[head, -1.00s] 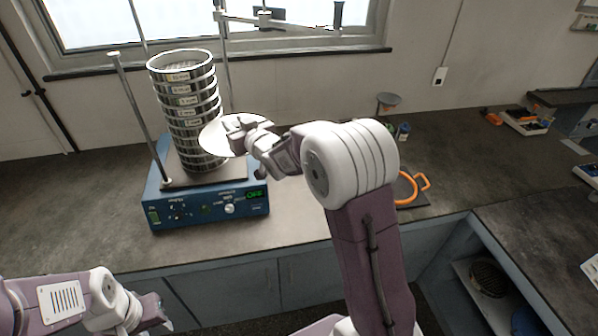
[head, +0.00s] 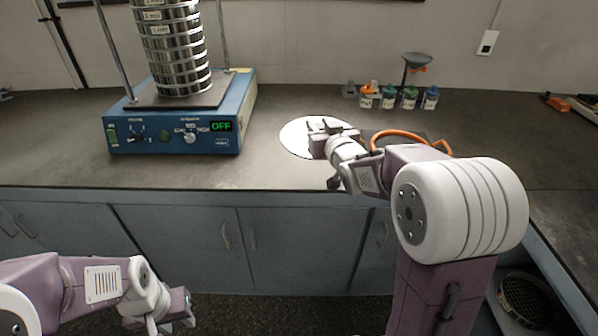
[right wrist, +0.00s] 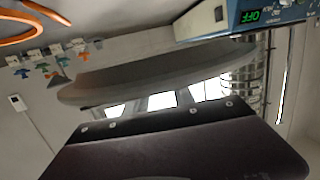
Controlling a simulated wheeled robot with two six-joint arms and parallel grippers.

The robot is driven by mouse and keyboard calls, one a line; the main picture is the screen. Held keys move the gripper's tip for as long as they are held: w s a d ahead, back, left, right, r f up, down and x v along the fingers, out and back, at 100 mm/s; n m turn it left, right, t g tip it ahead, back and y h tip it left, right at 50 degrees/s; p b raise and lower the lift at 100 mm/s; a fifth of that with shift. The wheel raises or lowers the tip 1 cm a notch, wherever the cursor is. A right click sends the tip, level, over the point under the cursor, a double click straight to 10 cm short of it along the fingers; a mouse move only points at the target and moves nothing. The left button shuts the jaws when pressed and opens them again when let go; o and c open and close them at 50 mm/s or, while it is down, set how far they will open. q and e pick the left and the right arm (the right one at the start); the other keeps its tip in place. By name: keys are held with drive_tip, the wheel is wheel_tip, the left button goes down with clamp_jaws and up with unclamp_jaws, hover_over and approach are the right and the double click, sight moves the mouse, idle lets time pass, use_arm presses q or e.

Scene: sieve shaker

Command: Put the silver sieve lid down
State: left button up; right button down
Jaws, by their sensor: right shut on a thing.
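The silver sieve lid (head: 294,142) is a thin round pale disc over the bench, right of the sieve shaker. My right gripper (head: 322,126) is shut on it from above. In the right wrist view the lid (right wrist: 150,75) shows edge-on as a grey disc, with wall visible between it and the bench, so it is held above the surface. The grip point is hidden there. My left gripper (head: 172,318) hangs low in front of the cabinets, away from the lid; its jaw opening is unclear.
The blue shaker (head: 178,130) carries a tall sieve stack (head: 176,55); its display reads OFF. An orange ring-shaped thing (head: 405,134) lies just right of the lid. Several small jars (head: 398,98) and a funnel (head: 416,60) stand behind. Bench (head: 270,172) in front is clear.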

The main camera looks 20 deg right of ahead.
drive_tip(key=shift+d, duration=0.15)
drive_tip(key=w+a+f+b, duration=0.1)
drive_tip(key=w+f, duration=0.2)
drive_tip(key=w+a+f+b, duration=0.1)
drive_tip(key=w+f, duration=0.3)
drive_tip(key=w+a+f+b, duration=0.1)
drive_tip(key=w+f, duration=0.2)
drive_tip(key=shift+w+a+f, duration=0.15)
drive_tip(key=shift+w+a, duration=0.1)
drive_tip(key=shift+w, duration=0.15)
drive_tip(key=shift+f, duration=0.4)
drive_tip(key=shift+w+r, duration=0.1)
